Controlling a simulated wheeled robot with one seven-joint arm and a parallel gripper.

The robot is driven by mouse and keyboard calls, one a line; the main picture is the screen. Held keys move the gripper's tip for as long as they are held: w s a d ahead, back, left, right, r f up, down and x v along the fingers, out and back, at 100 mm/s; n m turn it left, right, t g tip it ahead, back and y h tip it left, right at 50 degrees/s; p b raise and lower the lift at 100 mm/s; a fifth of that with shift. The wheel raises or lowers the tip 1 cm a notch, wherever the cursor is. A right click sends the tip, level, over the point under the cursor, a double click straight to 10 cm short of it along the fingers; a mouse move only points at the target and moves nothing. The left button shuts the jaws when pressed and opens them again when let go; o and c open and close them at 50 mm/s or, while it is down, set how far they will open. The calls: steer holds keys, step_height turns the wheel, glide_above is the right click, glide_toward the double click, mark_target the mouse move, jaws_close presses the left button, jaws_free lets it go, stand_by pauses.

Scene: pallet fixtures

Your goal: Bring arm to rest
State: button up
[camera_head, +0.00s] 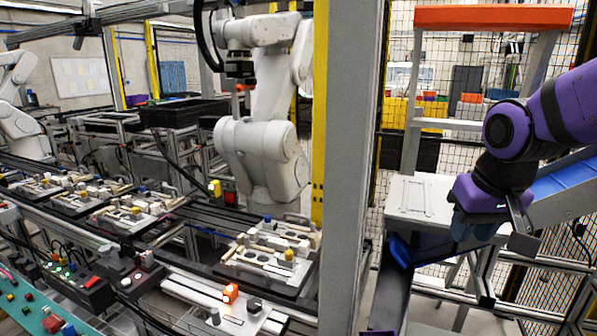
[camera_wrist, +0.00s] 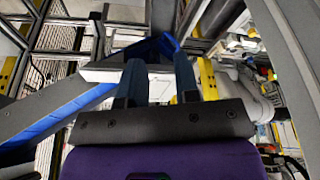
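My purple arm (camera_head: 540,115) comes in from the right and bends down in the head view. My gripper (camera_head: 473,231) hangs beside the white step-like surface, in front of the blue-lined chute. In the wrist view the two dark fingers of my gripper (camera_wrist: 157,78) stand apart with a clear gap between them. Nothing is held between them. I cannot tell from the head view how far the fingertips are from the chute.
A white stepped frame (camera_head: 420,202) with an orange top stands just left of my gripper. A blue-lined chute (camera_head: 565,185) runs behind the arm. A thick grey post (camera_head: 348,165) separates this side from the conveyor with pallet fixtures (camera_head: 268,257) and a white robot arm (camera_head: 262,150).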

steer(key=s+d+r+t, duration=0.1)
steer(key=s+r, duration=0.1)
steer(key=s, duration=0.4)
steer(key=s+d+r, duration=0.1)
steer(key=s+r, duration=0.2)
steer(key=s, duration=0.3)
steer(key=shift+d+r+t, duration=0.25)
steer(key=shift+d+t, duration=0.15)
steer(key=shift+o, duration=0.4)
